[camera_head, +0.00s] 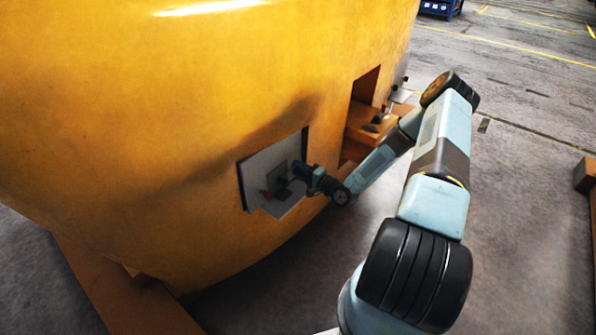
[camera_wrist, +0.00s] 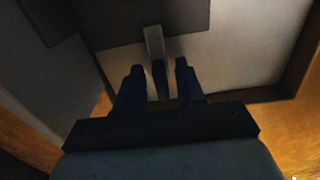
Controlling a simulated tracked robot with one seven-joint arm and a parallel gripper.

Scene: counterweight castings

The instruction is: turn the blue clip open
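In the wrist view, the blue clip (camera_wrist: 159,84) shows as a narrow, dark blue piece between the two fingers of my gripper (camera_wrist: 160,71). The fingers are apart, one on each side of the clip, with a visible gap on both sides. A grey bar (camera_wrist: 154,42) runs from a dark plate (camera_wrist: 140,18) down to the clip. In the head view, my gripper (camera_head: 299,174) is close in front of a grey panel (camera_head: 254,171) set in the yellow casting. The clip is too small and too covered by the gripper to make out there.
The large yellow casting (camera_head: 150,120) fills the left side. To the right of the panel is a second recess with a brown ledge (camera_head: 368,122) and small red-handled fittings. Grey floor (camera_head: 520,180) lies open on the right, with a brown beam (camera_head: 585,174) at the edge.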

